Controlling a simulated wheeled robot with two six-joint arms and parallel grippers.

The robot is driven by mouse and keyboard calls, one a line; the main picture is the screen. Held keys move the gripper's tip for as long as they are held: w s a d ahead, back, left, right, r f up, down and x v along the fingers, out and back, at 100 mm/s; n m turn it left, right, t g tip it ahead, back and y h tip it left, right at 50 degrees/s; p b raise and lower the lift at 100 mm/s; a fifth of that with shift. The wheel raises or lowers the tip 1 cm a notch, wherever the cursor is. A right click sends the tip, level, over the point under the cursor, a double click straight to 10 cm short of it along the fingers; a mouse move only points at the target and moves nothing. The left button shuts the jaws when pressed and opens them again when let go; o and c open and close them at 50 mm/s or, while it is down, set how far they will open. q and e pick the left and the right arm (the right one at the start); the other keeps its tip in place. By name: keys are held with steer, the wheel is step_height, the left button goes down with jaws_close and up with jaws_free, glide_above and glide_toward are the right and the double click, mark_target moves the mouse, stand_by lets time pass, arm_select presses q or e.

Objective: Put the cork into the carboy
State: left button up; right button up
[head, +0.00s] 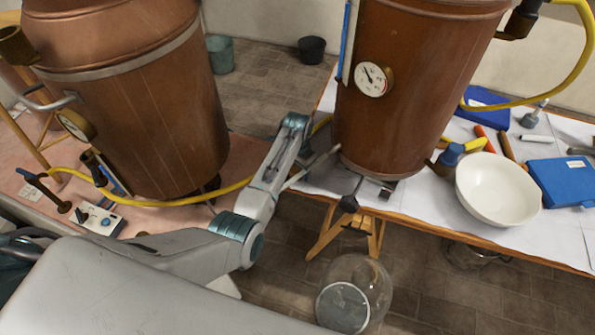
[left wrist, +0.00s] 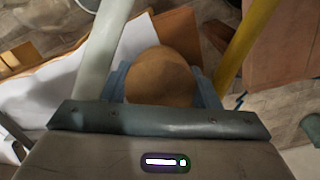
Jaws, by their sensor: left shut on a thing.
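The cork (left wrist: 160,78) is a rounded tan-brown plug in the left wrist view. It sits between the blue-grey pads of my left gripper, which is shut on it. In the head view my left gripper (head: 349,202) is small and dark at the front edge of the right table, and the cork cannot be made out there. The carboy (head: 374,287) is a clear glass vessel low over the floor, below and in front of the gripper. Its mouth is hard to see. I cannot make it out in the left wrist view. My right gripper is not in view.
A copper vessel with a gauge (head: 410,95) stands on the right table, beside a white bowl (head: 498,190) and a blue case (head: 562,182). Another copper vessel (head: 140,110) stands left. A wooden trestle (head: 376,240) is behind the carboy. Floor to the carboy's right is mostly clear.

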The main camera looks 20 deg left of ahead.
arm_select(q)
steer(key=shift+f, duration=0.1)
steer(key=o, duration=1)
steer(key=shift+c, duration=0.2)
steer(key=shift+r, duration=0.35)
step_height(320, 180, up, 10)
steer(key=shift+r+b, duration=0.25)
steer(key=shift+b, duration=0.65)
steer(key=shift+r, duration=0.6)
